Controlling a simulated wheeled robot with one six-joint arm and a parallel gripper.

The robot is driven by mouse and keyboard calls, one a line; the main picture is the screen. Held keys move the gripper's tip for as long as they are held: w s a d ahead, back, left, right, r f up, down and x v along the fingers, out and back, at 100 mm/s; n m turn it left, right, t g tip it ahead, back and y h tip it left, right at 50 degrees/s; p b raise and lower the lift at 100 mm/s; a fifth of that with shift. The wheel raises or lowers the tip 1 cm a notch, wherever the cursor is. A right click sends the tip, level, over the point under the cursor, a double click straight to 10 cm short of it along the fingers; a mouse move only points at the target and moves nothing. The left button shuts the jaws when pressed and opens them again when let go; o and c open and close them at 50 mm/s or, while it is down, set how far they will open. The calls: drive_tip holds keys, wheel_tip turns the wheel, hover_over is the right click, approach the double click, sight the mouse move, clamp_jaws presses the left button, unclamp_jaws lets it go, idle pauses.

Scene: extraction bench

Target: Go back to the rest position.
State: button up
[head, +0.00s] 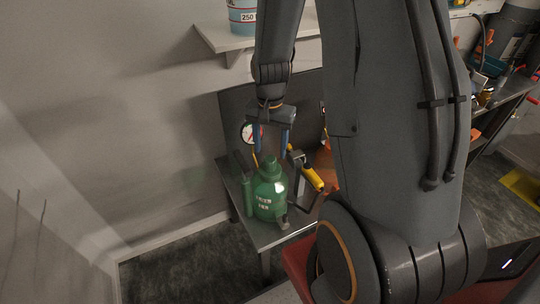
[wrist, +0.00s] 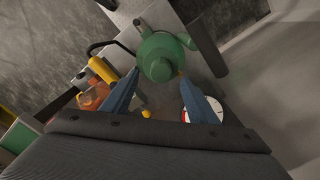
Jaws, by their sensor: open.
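My gripper (head: 272,142) is open and points down above a small bench (head: 248,232) in the head view. Its two blue fingers also show in the wrist view (wrist: 155,95), spread apart with nothing between their tips that I can see held. A green bottle (head: 269,193) with white lettering stands upright on the bench below the fingers. In the wrist view the green bottle (wrist: 160,58) lies just beyond the fingertips; whether a finger touches it I cannot tell.
A yellow-handled tool (head: 312,176) and an orange object (head: 327,165) are right of the bottle. A round gauge (head: 251,133) is behind. A shelf (head: 228,38) with a blue bucket (head: 242,17) is above. A cluttered workbench (head: 500,105) is at right. Floor (head: 185,265) at lower left is clear.

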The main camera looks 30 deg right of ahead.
drive_tip(key=shift+r, duration=0.8)
drive_tip(key=shift+s+a+r, duration=0.15)
drive_tip(key=shift+a+r, duration=0.05)
drive_tip(key=s+a+r+n+t, duration=0.1)
drive_tip(key=s+a+r+n, duration=0.7)
drive_tip(key=s+n, duration=0.1)
drive_tip(key=shift+s+a+r+b, duration=0.15)
drive_tip(key=shift+s+r+b, duration=0.1)
drive_tip(key=shift+s+b, duration=0.15)
drive_tip(key=shift+w, duration=0.1)
